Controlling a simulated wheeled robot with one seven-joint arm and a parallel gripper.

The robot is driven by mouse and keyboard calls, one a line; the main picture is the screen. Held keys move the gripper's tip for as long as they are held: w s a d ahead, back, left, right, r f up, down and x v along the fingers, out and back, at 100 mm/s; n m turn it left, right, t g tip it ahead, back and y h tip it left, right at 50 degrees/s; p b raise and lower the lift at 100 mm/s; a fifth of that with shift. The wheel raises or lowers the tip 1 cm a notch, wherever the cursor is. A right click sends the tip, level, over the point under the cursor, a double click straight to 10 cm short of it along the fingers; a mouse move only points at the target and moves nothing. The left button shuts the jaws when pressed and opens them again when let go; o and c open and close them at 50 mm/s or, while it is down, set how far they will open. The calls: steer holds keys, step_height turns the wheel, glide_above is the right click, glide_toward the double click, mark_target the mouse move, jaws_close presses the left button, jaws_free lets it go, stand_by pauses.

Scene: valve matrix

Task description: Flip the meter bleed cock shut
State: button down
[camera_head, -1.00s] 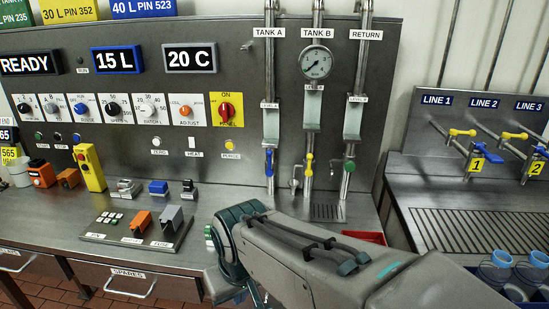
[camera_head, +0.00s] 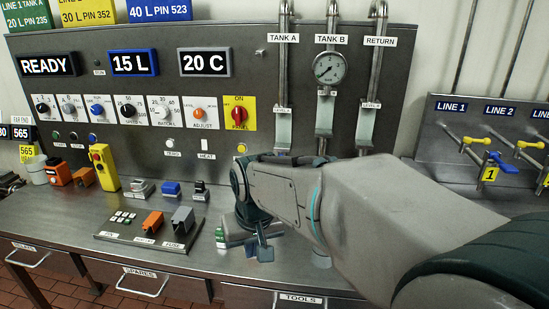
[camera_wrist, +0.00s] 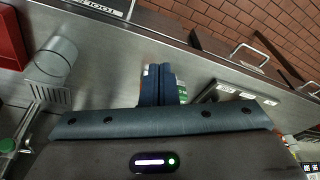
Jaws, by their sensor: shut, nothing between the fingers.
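My gripper (camera_head: 262,250) is low over the front of the steel counter, in front of the tank pipes, with its fingers together and empty. Its closed dark fingers also show in the wrist view (camera_wrist: 160,85), above the counter. I cannot pick out the meter bleed cock with certainty in any current view. My arm hides the lower ends of the Tank A, Tank B and Return pipes in the head view. A round gauge (camera_head: 329,68) sits on the Tank B pipe. A green knob (camera_wrist: 7,146) shows at the left edge of the wrist view.
A grey cylinder (camera_wrist: 55,60) and a red tray (camera_wrist: 10,40) lie left of my fingers in the wrist view. A switch panel (camera_head: 150,228) lies on the counter to the left. Line taps (camera_head: 475,142) stand at the right. Drawer handles (camera_head: 145,283) line the front.

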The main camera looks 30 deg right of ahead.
steer(key=w+d+r+m+h+p, duration=0.1)
steer(key=w+d+r+m+h, duration=0.1)
steer(key=w+d, duration=0.8)
steer(key=w+d+r+m+g+h+p, duration=0.1)
steer(key=w+d+r+h, duration=0.4)
steer(key=w+d, duration=0.6)
steer(key=shift+w+d+r+m+p, duration=0.3)
steer(key=shift+w+r+m+p, duration=0.4)
steer(key=shift+w+m+p, duration=0.15)
steer(key=d+f+p, duration=0.3)
steer(key=d+f, duration=0.5)
steer(key=d, duration=0.1)
steer(key=shift+s+d, duration=0.25)
steer(key=shift+s, duration=0.05)
